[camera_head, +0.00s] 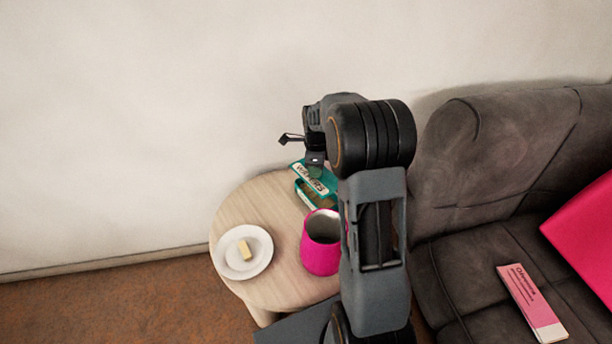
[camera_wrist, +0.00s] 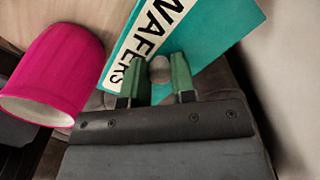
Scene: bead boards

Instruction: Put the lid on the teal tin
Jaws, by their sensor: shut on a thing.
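The teal lid (camera_wrist: 215,35) has a white "WAFERS" label and a round grey knob (camera_wrist: 160,69). My gripper (camera_wrist: 159,80) is shut on the knob, one finger on each side, in the wrist view. In the head view my gripper (camera_head: 315,166) is over the far side of the round table, with the lid (camera_head: 323,182) below it. The teal tin (camera_head: 305,197) is on the table just under and in front of the lid; part of its opening shows. The lid and my arm hide the rest, and I cannot tell whether lid and tin touch.
A pink mug (camera_head: 320,258) stands close in front of the tin and also shows in the wrist view (camera_wrist: 62,65). A white plate (camera_head: 232,262) with a yellow piece (camera_head: 245,250) is at the table's left. A grey sofa (camera_head: 470,170) stands right, the wall behind.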

